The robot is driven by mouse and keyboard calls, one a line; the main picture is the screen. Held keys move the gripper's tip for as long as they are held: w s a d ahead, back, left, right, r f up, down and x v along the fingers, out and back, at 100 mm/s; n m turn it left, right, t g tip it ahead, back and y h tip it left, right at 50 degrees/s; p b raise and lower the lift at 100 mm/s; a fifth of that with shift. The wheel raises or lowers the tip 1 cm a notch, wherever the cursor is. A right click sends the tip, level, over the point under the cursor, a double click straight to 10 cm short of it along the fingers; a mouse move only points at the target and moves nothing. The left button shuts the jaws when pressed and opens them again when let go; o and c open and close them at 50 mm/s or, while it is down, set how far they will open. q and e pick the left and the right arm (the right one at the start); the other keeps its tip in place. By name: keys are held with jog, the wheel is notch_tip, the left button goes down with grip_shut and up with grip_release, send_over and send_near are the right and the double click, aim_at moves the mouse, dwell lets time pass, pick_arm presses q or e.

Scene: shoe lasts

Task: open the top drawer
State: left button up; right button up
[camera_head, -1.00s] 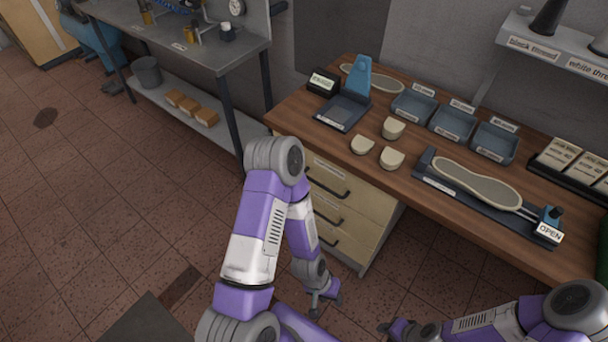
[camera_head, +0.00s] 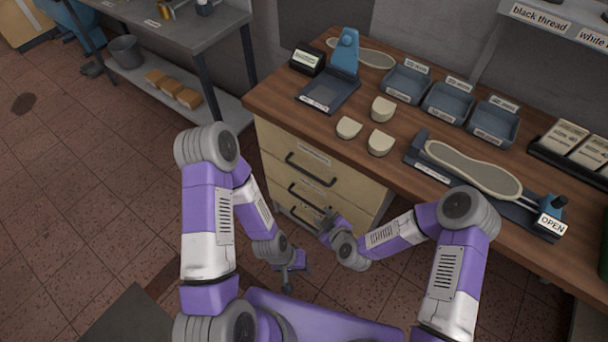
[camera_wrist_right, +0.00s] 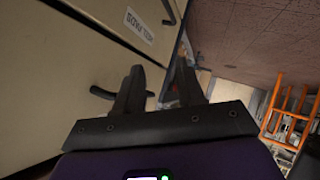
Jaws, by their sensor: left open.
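The top drawer (camera_head: 276,146) is the uppermost front of the cream cabinet under the bench, and it is shut. Its dark bar handle (camera_head: 310,172) sits below a small label. My right gripper (camera_head: 327,224) is in front of the lower drawers, below the top handle in the head view. My left gripper (camera_head: 288,274) is open and empty, low in front of the cabinet.
Lower drawers with a middle handle (camera_head: 307,197) sit beneath. The wooden bench top (camera_head: 268,97) juts above the drawers and carries pale heel pieces (camera_head: 381,143), blue trays (camera_head: 447,103) and a sole (camera_head: 472,170). The floor (camera_head: 100,190) to the left is clear.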

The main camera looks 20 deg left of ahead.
aim_at(305, 171)
jog(key=shift+w+a+r+n+t+b, duration=0.9)
jog(key=shift+w+a+n, duration=0.6)
jog(key=shift+w, duration=0.6)
jog(key=shift+w+a+r+n+t+b, duration=0.6)
jog(key=shift+w+a+n+t, duration=0.5)
jog(key=shift+w+a, duration=0.85)
jog(key=shift+w+a+r+n+t+b, duration=0.8)
jog(key=shift+w+a+n, duration=0.65)
jog(key=shift+w, duration=0.75)
jog(key=shift+a+f, duration=0.1)
jog(key=shift+c, duration=0.4)
grip_shut()
